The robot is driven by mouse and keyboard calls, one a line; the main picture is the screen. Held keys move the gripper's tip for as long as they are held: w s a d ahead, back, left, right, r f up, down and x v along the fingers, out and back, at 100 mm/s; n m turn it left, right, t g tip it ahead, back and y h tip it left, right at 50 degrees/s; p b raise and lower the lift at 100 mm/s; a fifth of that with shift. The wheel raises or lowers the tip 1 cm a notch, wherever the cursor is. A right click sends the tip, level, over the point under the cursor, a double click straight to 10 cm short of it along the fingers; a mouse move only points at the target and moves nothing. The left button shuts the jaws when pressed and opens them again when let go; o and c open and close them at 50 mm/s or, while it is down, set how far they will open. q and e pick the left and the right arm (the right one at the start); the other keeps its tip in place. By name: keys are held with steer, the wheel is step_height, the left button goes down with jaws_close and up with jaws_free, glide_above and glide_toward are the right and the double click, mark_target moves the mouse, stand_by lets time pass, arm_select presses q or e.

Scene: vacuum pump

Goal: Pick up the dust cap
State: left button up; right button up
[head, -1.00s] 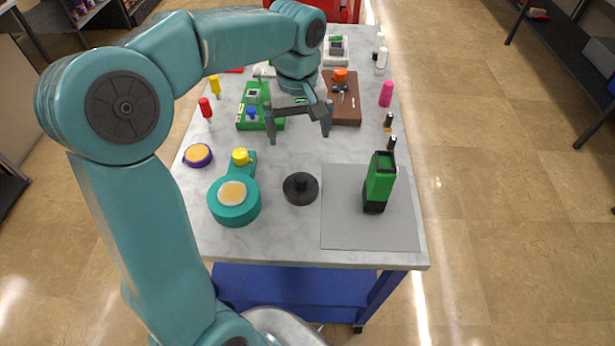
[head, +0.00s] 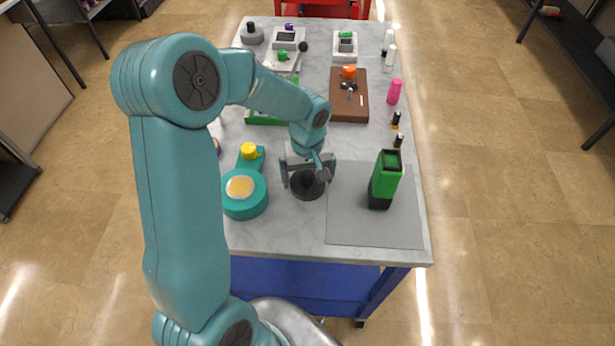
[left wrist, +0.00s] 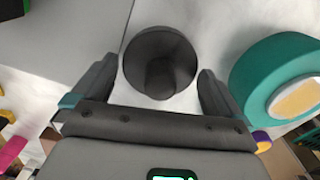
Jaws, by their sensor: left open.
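The dust cap, which I take to be the black round disc with a knob (head: 308,190), lies on the grey marbled table (head: 285,235), right of a teal round body (head: 245,205). My left gripper (head: 307,176) is open above it and partly covers it in the head view. In the left wrist view the black cap (left wrist: 160,62) lies between and just ahead of the two open fingers, with nothing gripped. I cannot tell whether a finger touches it. My right gripper is not in view.
The teal body, with a yellow knob (head: 249,151), stands close left of the cap. A grey mat (head: 375,225) with an upright green and black device (head: 384,180) is to the right. A brown board (head: 349,112), pink bottle (head: 394,92) and small bottles stand farther back.

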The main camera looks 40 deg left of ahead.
arm_select(q)
steer(key=shift+s+d+r, duration=0.1)
steer(key=shift+s+d, duration=0.05)
steer(key=shift+c, duration=1.2)
steer(key=c, duration=0.6)
